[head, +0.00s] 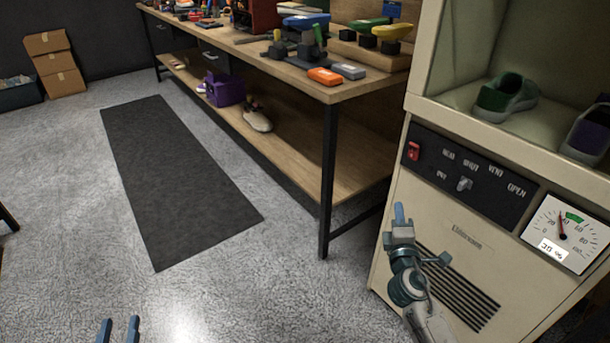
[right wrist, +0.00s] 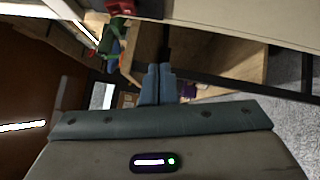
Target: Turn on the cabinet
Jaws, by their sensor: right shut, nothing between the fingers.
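The cabinet (head: 440,240) is beige and stands at the right of the head view. Its black control panel (head: 480,205) carries a red switch (head: 413,151) at the left and a small grey knob (head: 464,184) in the middle. My right gripper (head: 399,212) is shut and empty, pointing up, just below the red switch and apart from it. In the right wrist view its blue fingertips (right wrist: 155,72) are together, and a red part (right wrist: 130,6), seemingly the switch, shows at the top edge. My left gripper (head: 119,328) is open and empty, low over the floor.
A round gauge (head: 563,235) is right of the panel. A green-and-white shoe (head: 505,98) and a purple shoe (head: 588,135) stand inside the cabinet. A wooden workbench (head: 345,92) with tools stands left of it. A dark mat (head: 175,180) lies on open floor.

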